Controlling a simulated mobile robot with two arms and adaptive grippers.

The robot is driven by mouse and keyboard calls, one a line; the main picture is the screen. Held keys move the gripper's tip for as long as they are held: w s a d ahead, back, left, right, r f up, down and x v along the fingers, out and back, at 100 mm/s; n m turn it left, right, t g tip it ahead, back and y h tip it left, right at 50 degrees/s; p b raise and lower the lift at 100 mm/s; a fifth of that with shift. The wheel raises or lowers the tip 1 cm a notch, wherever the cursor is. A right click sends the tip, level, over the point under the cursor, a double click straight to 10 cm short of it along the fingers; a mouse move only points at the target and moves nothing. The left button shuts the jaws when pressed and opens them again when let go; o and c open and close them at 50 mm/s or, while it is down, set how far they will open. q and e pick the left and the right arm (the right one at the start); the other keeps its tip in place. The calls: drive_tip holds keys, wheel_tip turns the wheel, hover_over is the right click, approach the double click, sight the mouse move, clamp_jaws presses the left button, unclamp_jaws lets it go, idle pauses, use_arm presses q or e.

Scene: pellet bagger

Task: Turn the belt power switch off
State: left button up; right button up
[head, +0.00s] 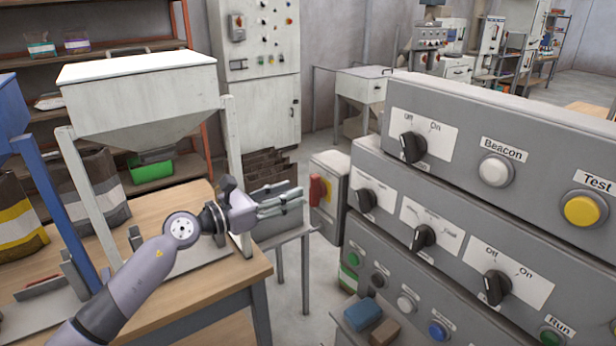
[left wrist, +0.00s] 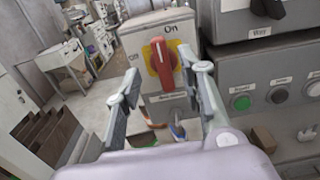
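A red rotary handle on a yellow plate (left wrist: 162,63) is on the front of a grey box (left wrist: 150,32). Its handle stands near upright, toward the "On" mark; the "Off" mark is at left. The label below it is too blurred to read. In the head view the red handle (head: 318,190) shows edge-on. My left gripper (head: 284,200) is open and empty, pointing at the box from the left. In the left wrist view its fingers (left wrist: 166,76) appear on both sides of the handle, apart from it. My right gripper is not in view.
A stepped grey panel (head: 470,125) with black knobs and coloured buttons stands right of the box. A wooden table (head: 185,200) and a white hopper (head: 145,95) are at left. A small stand with blue and brown blocks (head: 364,313) is below the panel.

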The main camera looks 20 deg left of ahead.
sight(310, 185)
use_arm(q)
drive_tip(key=p+x, duration=0.1)
drive_tip(key=x, duration=0.5)
drive_tip(key=shift+w+d, duration=0.1)
clamp_jaws()
idle(0.3)
